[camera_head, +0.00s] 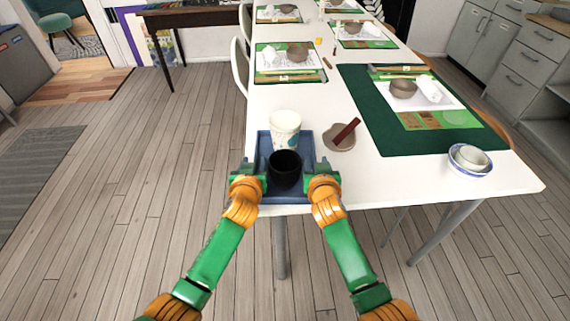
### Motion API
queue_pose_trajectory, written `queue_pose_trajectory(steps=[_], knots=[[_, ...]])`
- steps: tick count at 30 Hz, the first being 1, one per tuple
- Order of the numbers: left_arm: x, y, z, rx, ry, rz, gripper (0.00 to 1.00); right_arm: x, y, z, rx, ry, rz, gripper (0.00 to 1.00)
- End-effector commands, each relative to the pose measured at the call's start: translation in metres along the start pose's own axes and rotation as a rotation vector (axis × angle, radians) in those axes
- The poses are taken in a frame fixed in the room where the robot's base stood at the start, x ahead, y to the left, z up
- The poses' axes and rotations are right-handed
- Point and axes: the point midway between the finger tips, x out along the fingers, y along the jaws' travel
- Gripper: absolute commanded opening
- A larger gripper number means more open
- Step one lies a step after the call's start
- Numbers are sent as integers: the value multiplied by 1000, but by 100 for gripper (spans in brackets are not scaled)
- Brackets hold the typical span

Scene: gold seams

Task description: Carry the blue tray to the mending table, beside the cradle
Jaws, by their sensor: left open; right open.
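The blue tray (268,196) lies at the near left corner of a long white table. A white patterned cup (285,128) and a black cup (285,170) stand in it. My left gripper (249,172) is open at the tray's left side. My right gripper (321,172) is open at its right side. Whether the fingers touch the tray's walls I cannot tell. I cannot make out a cradle for certain.
A round brown dish with a dark red block (346,131) sits just right of the tray. Stacked bowls (469,159) stand near the right corner by a green mat (395,140). Several place settings line the table. Wooden floor (150,190) at left is clear.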

Motion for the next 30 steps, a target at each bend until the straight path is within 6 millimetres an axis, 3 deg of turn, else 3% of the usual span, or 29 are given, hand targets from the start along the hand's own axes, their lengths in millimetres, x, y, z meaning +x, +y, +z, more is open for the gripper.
queue_pose_trajectory(steps=[10, 15, 30], knots=[[5, 0, 0, 0, 1, 1, 44, 5, 0, 0, 0, 0, 0, 44], [5, 0, 0, 0, 1, 1, 0, 5, 0, 0, 0, 0, 0, 0], [5, 0, 0, 0, 1, 2, 0, 5, 0, 0, 0, 0, -1, 0]])
